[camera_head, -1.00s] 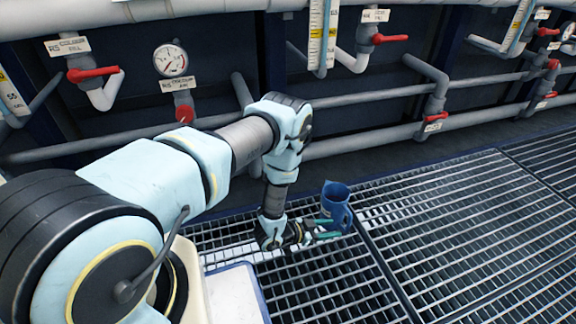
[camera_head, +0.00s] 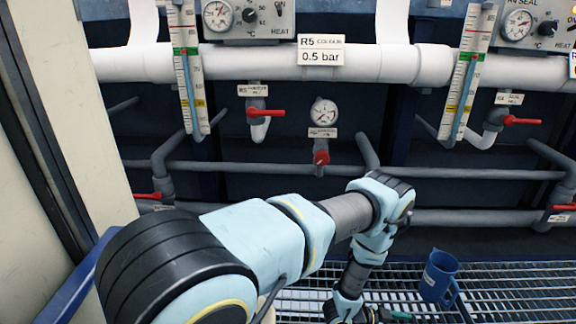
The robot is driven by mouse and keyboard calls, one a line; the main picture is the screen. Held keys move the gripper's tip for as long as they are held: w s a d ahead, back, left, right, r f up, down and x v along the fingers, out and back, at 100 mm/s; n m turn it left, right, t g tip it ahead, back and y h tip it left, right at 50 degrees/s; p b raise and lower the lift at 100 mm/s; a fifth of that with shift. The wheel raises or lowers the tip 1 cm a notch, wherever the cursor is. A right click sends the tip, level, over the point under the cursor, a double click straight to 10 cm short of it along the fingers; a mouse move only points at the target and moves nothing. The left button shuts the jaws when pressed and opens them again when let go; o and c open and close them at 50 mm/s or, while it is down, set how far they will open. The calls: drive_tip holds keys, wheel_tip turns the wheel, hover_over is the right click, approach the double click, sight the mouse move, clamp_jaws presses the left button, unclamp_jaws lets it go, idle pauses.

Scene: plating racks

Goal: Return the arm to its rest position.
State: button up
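My arm stretches from the lower left of the head view, over its elbow, and down to the right. My gripper (camera_head: 397,316) is low over the grating, cut by the bottom edge of the picture. Only part of a green-tipped finger shows, so its opening is hidden. A blue jug (camera_head: 438,276) stands upright on the grating just to the right of and behind the gripper. I cannot tell whether the finger touches it.
Behind the arm is a pipe wall with a gauge (camera_head: 324,112), red-handled valves (camera_head: 266,113) and a sign reading R5, 0.5 bar (camera_head: 320,50). A pale panel (camera_head: 85,130) stands at the left. Metal grating (camera_head: 520,285) is clear right of the jug.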

drive_tip(key=w+a+r+n+t+y, duration=0.2)
drive_tip(key=w+r, duration=0.4)
drive_tip(key=w, duration=0.2)
drive_tip(key=w+a+r+n+t+y, duration=0.2)
drive_tip(key=w+r, duration=0.4)
drive_tip(key=w, duration=0.3)
drive_tip(key=w+a+r+n+t+y, duration=0.1)
drive_tip(key=w+a+r+n+y, duration=0.2)
drive_tip(key=a+r, duration=0.55)
drive_tip(key=w+a+r+n+y, duration=0.2)
drive_tip(key=w+a+r+y, duration=0.1)
drive_tip(key=a+r, duration=0.5)
drive_tip(key=s+a+r+n+y, duration=0.2)
drive_tip(key=s+a+r+n, duration=0.15)
drive_tip(key=a+r, duration=0.6)
drive_tip(key=s+a+r+n+g+y+p, duration=0.1)
drive_tip(key=s+a+r, duration=0.2)
drive_tip(key=s+a, duration=0.15)
drive_tip(key=s+a+r+n+g, duration=0.2)
drive_tip(key=s+a, duration=0.1)
drive_tip(key=s, duration=0.3)
drive_tip(key=s+a+r+n+g+y+p, duration=0.1)
drive_tip(key=s+a+r, duration=0.2)
drive_tip(key=s, duration=0.2)
wheel_tip(320, 180, up, 36)
drive_tip(key=p, duration=3.7)
drive_tip(key=shift+a+r, duration=0.1)
drive_tip(key=shift+c, duration=0.2)
